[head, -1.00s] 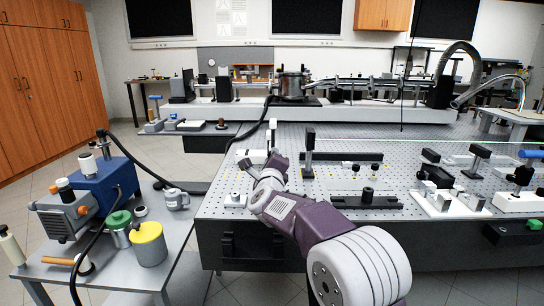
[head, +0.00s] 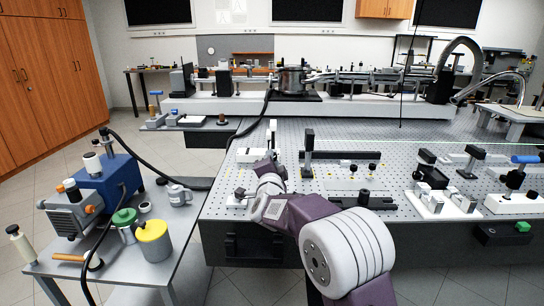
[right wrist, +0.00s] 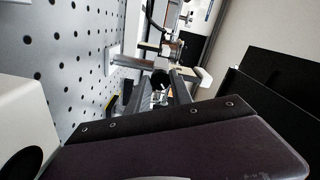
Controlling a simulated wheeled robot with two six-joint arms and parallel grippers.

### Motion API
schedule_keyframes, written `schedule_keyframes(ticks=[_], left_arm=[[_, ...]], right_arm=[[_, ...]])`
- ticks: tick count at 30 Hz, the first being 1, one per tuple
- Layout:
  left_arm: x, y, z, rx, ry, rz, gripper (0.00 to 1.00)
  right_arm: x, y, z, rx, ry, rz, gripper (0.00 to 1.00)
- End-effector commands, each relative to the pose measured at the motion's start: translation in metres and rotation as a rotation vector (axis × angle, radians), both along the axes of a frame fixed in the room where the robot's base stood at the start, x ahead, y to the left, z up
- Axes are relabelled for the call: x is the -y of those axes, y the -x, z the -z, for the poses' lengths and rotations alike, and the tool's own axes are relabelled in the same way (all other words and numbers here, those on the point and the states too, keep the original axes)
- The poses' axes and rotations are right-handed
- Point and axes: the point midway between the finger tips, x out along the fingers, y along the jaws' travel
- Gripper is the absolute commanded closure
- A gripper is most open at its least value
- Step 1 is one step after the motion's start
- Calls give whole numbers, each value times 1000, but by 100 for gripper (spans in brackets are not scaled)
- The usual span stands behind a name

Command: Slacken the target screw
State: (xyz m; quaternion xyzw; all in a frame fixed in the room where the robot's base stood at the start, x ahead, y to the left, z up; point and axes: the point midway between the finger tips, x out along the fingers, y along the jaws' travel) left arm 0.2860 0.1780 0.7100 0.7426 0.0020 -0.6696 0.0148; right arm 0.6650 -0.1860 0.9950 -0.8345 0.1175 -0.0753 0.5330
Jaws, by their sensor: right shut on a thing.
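My right gripper (right wrist: 158,88) is shut on a small dark, round-ended part with a bright metal piece beside it. This seems to be the target screw (right wrist: 160,78), though the picture is too small to show its head clearly. In the head view my right arm reaches over the front left corner of the perforated optical table (head: 330,215), and its wrist hides most of the gripper and what it holds. A white block (head: 250,155) shows just beyond the wrist. My left gripper is not in view.
A dark upright post (head: 308,150) and a black rail (head: 350,200) stand right of the wrist. A side table with a blue pump (head: 102,180) and a yellow-lidded can (head: 153,243) is at the left. White-based mounts (head: 445,202) stand at the right.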

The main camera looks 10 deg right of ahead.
Motion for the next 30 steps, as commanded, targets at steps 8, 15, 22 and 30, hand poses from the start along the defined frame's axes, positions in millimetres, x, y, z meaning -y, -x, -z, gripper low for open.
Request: schedule_keyframes(ticks=[8, 15, 22, 30], left_arm=[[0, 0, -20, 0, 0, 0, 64], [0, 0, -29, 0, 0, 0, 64], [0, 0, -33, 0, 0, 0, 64], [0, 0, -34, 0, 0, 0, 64]], right_arm=[[0, 0, 0, -69, 220, -2, 100], [0, 0, 1, -108, 358, -1, 100], [0, 0, 2, -129, 432, -2, 100], [0, 0, 3, -136, 458, -1, 100]])
